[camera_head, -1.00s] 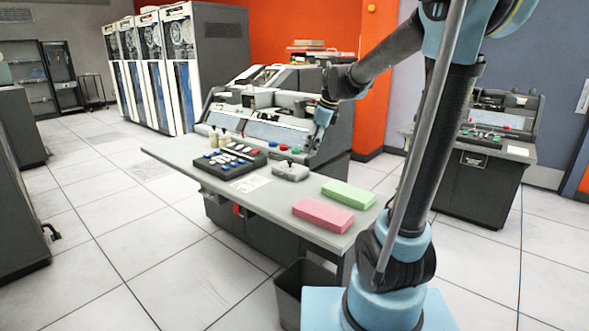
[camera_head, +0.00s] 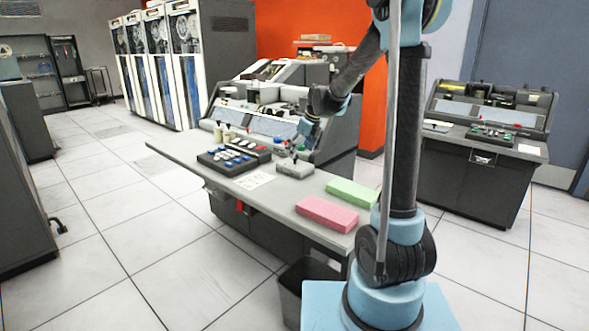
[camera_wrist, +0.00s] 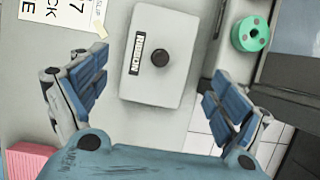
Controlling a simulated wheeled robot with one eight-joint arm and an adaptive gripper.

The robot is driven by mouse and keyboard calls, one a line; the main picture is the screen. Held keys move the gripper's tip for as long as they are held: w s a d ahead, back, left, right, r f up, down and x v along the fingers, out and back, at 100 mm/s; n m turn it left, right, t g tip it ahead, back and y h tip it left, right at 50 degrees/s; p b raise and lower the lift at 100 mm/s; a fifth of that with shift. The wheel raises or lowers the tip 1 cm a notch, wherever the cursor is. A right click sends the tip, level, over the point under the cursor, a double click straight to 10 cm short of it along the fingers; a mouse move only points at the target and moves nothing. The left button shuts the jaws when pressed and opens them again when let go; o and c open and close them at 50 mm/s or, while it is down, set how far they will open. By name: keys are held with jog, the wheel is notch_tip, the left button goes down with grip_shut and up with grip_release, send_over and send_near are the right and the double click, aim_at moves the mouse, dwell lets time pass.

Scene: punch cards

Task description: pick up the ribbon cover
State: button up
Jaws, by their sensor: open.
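The ribbon cover is a light grey box lid (camera_wrist: 158,55) with a black round knob and a label reading "RIBBON" in the wrist view. In the head view the cover (camera_head: 294,169) lies on the desk, right of the dark key panel. My gripper (camera_wrist: 155,85) is open and empty, its blue-padded fingers spread apart on either side of the cover's near end in the wrist view. In the head view my gripper (camera_head: 297,153) hangs right at or above the cover; whether it touches cannot be told.
A green spool (camera_wrist: 251,34) stands right of the cover. A pink card stack (camera_head: 327,213) and a green card stack (camera_head: 352,193) lie nearer on the desk (camera_head: 253,206). The keypad (camera_head: 234,158) and a paper sheet (camera_head: 254,181) lie left. The printing machine rises behind.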

aim_at(295, 164)
jog(key=shift+s+x, duration=0.1)
jog(key=shift+x, duration=1.95)
jog(key=shift+s+x, duration=0.15)
jog(key=shift+x, duration=1.95)
jog(key=shift+d+f, duration=0.1)
jog(key=shift+d, duration=0.05)
jog(key=shift+c, duration=0.2)
jog(key=c, duration=0.8)
